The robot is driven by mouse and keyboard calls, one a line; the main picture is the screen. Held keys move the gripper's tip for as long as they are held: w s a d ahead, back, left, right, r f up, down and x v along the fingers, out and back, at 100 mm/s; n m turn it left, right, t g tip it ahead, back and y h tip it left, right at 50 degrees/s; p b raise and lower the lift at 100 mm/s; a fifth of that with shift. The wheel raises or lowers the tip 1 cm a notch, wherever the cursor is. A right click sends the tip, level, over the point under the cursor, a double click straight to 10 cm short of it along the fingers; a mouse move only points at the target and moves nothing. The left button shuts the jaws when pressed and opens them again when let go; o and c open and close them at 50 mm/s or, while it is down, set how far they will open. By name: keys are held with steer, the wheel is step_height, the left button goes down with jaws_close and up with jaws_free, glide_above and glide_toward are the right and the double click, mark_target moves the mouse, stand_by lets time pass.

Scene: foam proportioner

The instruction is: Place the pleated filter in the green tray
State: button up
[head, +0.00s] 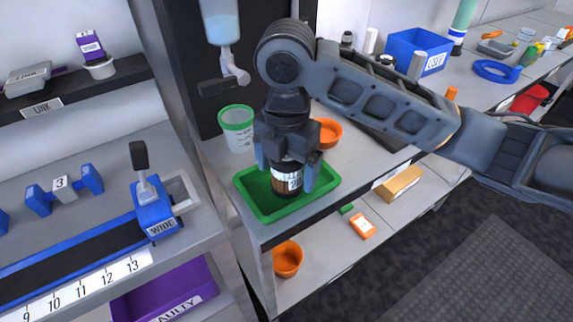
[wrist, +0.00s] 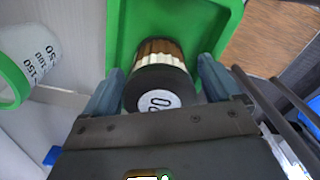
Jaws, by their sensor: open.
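The pleated filter (head: 288,182) is a brown and white ribbed cylinder with a dark end cap. It stands in the green tray (head: 262,208) on the grey counter. The wrist view shows the filter's dark cap with a pale numbered label (wrist: 158,98) and the green tray (wrist: 222,22) behind it. My gripper (head: 286,176) points down over the tray with one finger on each side of the filter. Its jaws are open in the wrist view (wrist: 160,75). I cannot tell whether a finger touches the filter. The filter's upper part is hidden by my gripper in the head view.
A white cup with a green rim (head: 238,130) stands behind the tray, under a dispenser (head: 222,25). An orange bowl (head: 327,133) is behind my gripper. A blue bin (head: 405,50) stands farther back. A blue clamp (head: 155,215) is on the left bench.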

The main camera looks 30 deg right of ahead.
steer(key=shift+r, duration=0.1)
step_height(320, 180, up, 11)
steer(key=shift+f+p, duration=0.1)
steer(key=shift+p, duration=0.65)
steer(key=shift+r, duration=0.65)
